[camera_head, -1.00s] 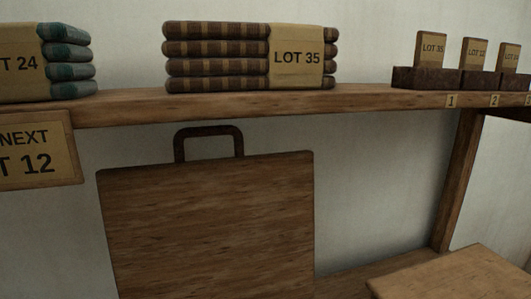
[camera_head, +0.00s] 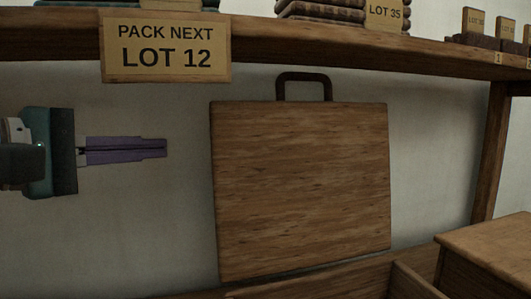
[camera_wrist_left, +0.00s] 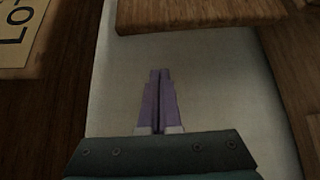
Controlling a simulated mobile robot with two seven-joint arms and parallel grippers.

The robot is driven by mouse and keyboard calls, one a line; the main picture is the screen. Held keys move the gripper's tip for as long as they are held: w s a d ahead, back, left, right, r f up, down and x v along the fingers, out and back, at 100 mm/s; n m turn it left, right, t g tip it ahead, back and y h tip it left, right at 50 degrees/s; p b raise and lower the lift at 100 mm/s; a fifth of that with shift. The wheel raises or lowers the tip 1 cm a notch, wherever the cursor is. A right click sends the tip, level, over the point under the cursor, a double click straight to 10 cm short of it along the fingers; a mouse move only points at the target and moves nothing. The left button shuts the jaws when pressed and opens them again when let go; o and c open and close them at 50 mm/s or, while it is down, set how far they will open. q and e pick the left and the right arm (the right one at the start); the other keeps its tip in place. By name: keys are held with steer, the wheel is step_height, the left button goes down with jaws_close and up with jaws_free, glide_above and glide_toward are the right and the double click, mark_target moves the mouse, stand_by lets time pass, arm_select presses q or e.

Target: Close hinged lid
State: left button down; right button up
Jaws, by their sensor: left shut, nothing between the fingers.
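The hinged lid (camera_head: 300,185) is a flat brown wooden panel standing upright, open, with a dark handle (camera_head: 304,76) on its top edge. Its lower edge meets a wooden box (camera_head: 345,280) at the bottom of the head view, mostly cut off by the frame. My left gripper (camera_head: 166,148) comes in from the left with purple fingers shut and empty. It is left of the lid and apart from it. In the left wrist view the shut fingers (camera_wrist_left: 160,72) point at pale wall, with wood at the top. My right gripper is not in view.
A wooden shelf (camera_head: 240,42) runs above the lid, with a "PACK NEXT LOT 12" sign (camera_head: 165,50) hanging from it. A post (camera_head: 492,150) and a wooden surface (camera_head: 490,245) stand at the right.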

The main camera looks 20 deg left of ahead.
arm_select(q)
steer(key=r+x, duration=0.1)
steer(key=x, duration=0.7)
steer(key=s+d, duration=0.2)
steer(key=s, duration=0.1)
steer(key=shift+s+d+f, duration=0.1)
steer(key=shift+s+f, duration=0.1)
steer(key=shift+s, duration=0.05)
